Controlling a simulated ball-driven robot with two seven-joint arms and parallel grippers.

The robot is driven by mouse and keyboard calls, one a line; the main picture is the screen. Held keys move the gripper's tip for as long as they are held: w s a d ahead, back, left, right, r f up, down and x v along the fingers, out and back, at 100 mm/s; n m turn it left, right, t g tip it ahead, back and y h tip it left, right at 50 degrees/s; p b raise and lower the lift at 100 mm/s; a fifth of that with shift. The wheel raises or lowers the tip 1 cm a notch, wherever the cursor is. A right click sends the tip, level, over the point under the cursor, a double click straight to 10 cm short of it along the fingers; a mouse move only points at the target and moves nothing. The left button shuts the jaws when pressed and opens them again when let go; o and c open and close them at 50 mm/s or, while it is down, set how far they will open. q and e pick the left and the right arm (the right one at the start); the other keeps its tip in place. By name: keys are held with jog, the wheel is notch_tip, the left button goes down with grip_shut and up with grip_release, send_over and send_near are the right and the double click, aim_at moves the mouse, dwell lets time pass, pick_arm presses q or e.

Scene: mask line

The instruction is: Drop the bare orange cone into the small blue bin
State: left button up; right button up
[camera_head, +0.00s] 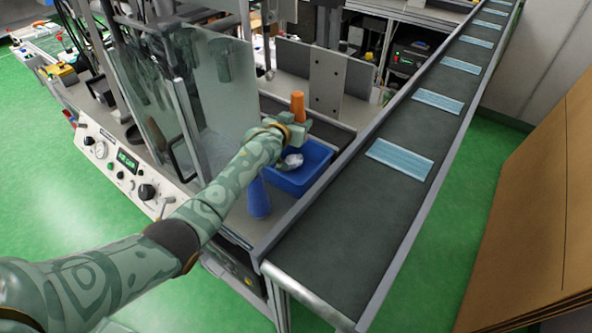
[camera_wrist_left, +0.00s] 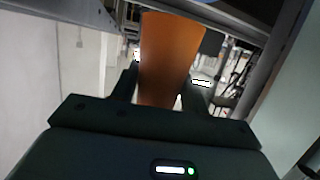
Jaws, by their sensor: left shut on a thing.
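The bare orange cone (camera_head: 298,106) stands upright in my left gripper (camera_head: 292,122), with its upper part showing above the jaws. In the left wrist view the orange cone (camera_wrist_left: 170,62) fills the space between the two dark fingers of my left gripper (camera_wrist_left: 166,85), which are shut on it. The small blue bin (camera_head: 318,154) sits below and slightly right of the gripper, with something whitish inside. My arm and gripper hide part of the bin. The cone is above the bin's far left side; its exact height over the bin is hard to tell. My right gripper is not in view.
A blue cone (camera_head: 258,199) stands left of the bin, by my forearm. A conveyor (camera_head: 355,205) with light blue masks (camera_head: 399,158) runs along the right. A clear panel (camera_head: 222,85) and a control panel (camera_head: 125,160) are at the left. Brown boards (camera_head: 545,200) stand far right.

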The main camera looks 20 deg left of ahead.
pick_arm(q)
notch_tip(320, 180, down, 6)
jog(key=b, duration=0.4)
jog(key=shift+r, duration=0.25)
jog(key=shift+r, duration=0.1)
jog(key=o, duration=1.1)
jog(key=shift+c, duration=0.2)
jog(key=p+v, duration=0.6)
jog(key=v, duration=1)
jog(key=shift+s, duration=0.2)
jog(key=shift+r, duration=0.1)
